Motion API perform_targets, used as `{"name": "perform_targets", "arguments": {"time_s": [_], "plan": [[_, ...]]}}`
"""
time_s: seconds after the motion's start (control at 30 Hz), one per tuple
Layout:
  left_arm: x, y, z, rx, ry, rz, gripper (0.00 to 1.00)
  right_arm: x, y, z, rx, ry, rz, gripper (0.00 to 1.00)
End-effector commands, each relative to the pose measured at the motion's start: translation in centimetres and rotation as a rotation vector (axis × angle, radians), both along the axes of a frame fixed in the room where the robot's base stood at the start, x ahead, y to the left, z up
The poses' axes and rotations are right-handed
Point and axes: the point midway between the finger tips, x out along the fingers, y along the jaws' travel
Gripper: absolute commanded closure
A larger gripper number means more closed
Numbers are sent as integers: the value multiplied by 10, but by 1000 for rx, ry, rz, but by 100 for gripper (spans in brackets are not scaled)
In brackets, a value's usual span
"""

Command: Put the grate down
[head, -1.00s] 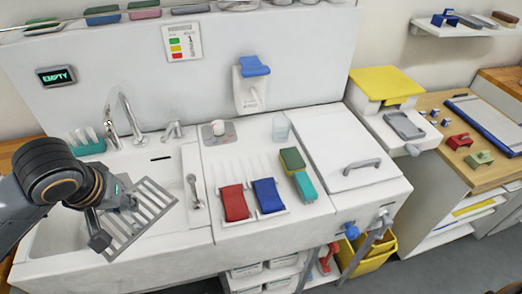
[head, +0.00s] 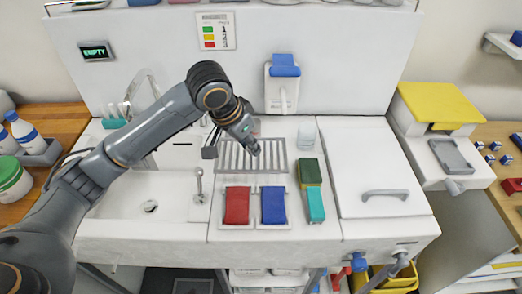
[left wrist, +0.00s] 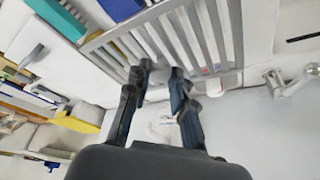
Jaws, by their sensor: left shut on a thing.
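The grate (head: 273,158) is a grey slatted rectangle, now over the ribbed drainboard behind the red and blue cloths. It also shows in the left wrist view (left wrist: 190,35), with slats running up to the fingers. My left gripper (head: 232,150) is shut on the grate at its left part, and its fingers (left wrist: 162,72) close around the slats. I cannot tell whether the grate touches the drainboard or hangs just above it. My right gripper is not in view.
The sink basin (head: 125,205) to the left is uncovered. The red cloth (head: 237,206) and blue cloth (head: 273,205) lie just in front of the grate. A green and teal sponge stack (head: 312,190) and a clear glass (head: 306,136) stand close on its right.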

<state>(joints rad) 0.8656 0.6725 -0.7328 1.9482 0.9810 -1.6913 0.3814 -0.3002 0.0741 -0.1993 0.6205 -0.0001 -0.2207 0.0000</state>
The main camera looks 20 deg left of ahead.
Motion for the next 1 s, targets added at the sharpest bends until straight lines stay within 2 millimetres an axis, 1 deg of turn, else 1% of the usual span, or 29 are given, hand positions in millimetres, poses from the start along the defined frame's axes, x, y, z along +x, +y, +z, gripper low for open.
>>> {"name": "perform_targets", "arguments": {"time_s": [0.03, 0.1, 0.2, 0.3, 0.4, 0.57, 0.6, 0.7, 0.8, 1.0], "plan": [[13, 2, -2, -1, 2, 4, 100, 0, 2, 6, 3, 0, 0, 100], [30, 3, -10, -1, 2, 4, 100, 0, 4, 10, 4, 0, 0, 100], [44, 6, -32, 1, 3, 2, 100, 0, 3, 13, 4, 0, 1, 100], [58, 6, -48, 0, 1, 2, 100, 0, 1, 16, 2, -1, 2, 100], [66, 7, -58, -1, -2, 1, 100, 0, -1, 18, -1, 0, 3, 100], [74, 8, -68, -1, -2, 0, 100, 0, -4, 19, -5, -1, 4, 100], [76, 9, -73, 1, 0, 0, 100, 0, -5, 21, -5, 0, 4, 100], [75, 9, -86, 0, 1, 0, 100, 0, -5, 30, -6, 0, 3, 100], [75, 9, -97, 0, -1, 0, 100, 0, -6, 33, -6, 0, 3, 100], [75, 9, -101, 0, -3, -1, 100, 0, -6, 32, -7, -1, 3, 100]]}}
